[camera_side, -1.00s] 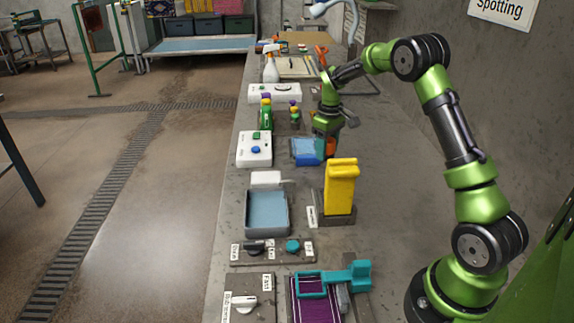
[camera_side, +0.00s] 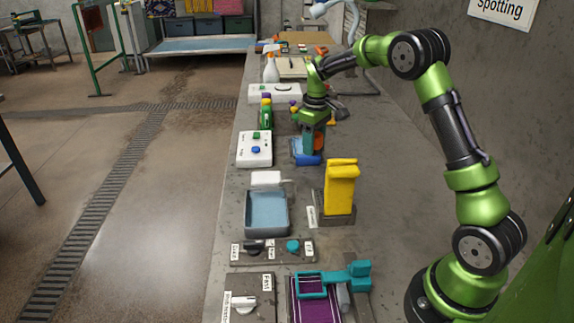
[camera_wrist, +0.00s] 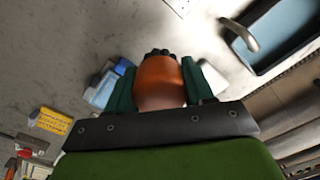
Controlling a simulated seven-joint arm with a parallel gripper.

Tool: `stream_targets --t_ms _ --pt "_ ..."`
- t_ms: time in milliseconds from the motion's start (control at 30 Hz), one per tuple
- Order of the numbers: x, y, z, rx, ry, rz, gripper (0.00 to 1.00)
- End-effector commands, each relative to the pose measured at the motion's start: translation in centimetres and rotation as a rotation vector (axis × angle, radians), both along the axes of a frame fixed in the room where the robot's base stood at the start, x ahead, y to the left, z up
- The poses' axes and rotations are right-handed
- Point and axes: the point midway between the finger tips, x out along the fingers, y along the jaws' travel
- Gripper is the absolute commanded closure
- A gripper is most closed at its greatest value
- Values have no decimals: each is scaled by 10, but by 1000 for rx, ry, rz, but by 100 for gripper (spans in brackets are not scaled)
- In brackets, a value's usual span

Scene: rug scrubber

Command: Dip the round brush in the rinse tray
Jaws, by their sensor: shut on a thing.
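My gripper (camera_side: 314,143) is shut on the round brush, whose orange-brown body (camera_wrist: 160,82) shows between the dark green fingers in the wrist view. Dark bristles or tufts show at its far end. In the side view a bit of orange (camera_side: 320,141) shows at the fingers, which are over or in front of a small blue item (camera_side: 307,158). A grey tray with a blue inside (camera_side: 266,232), likely the rinse tray, stands nearer the camera. The wrist view shows a dark-rimmed blue tray (camera_wrist: 262,66) at upper right; I cannot tell if it is the same one.
A yellow piece on a stand (camera_side: 340,187) rises right of the grey tray. A white control box (camera_side: 254,149) and a green bottle (camera_side: 266,116) are left of my gripper. A teal frame on purple cloth (camera_side: 312,285) lies in front.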

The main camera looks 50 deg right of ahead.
Motion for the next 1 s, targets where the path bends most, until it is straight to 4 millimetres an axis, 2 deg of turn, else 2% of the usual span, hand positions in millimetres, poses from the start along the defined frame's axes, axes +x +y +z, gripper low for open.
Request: stream_targets --t_ms 33,200,300,433,500,600,767,1000 --pt "5 24 0 3 1 49 75" --pt "11 102 -2 4 3 210 75" --pt "7 143 -4 4 5 296 75" --pt "0 182 -8 3 7 381 75" --pt "-4 195 -10 3 7 410 75" --pt "-9 205 -14 2 7 433 75" --pt "-9 203 -25 -2 5 431 75" --pt "-10 203 -53 -1 7 428 75"
